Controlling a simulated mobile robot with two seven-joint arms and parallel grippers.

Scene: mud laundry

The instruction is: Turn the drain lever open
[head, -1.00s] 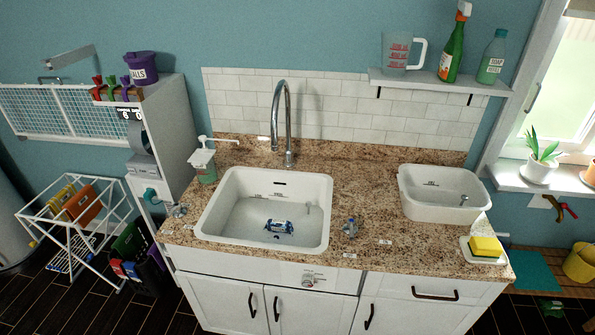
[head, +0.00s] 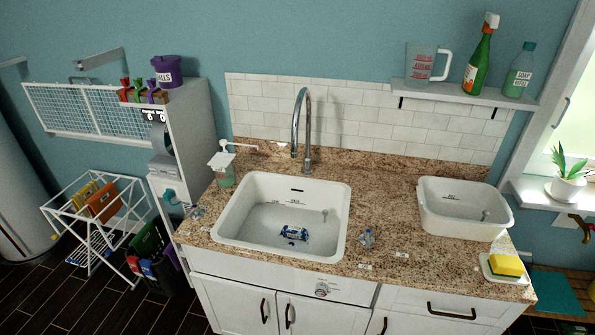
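The white sink (head: 228,205) is set in a speckled brown countertop (head: 390,205), with what looks like water inside. A small blue-and-white object (head: 294,233) lies in it, and a thin upright grey piece (head: 324,215) stands near its right side. On the cabinet's front panel below the sink is a round metal knob or lever (head: 321,290) with a small label above it. It may be the drain lever; its setting is too small to read. Neither gripper shows in the head view.
A tall faucet (head: 307,130) stands behind the sink, a soap dispenser (head: 222,168) at its left. A small grey-blue fitting (head: 367,238) stands right of the sink. A white basin (head: 465,222) and a yellow sponge (head: 506,265) are at the right. A drying rack (head: 95,215) stands at left.

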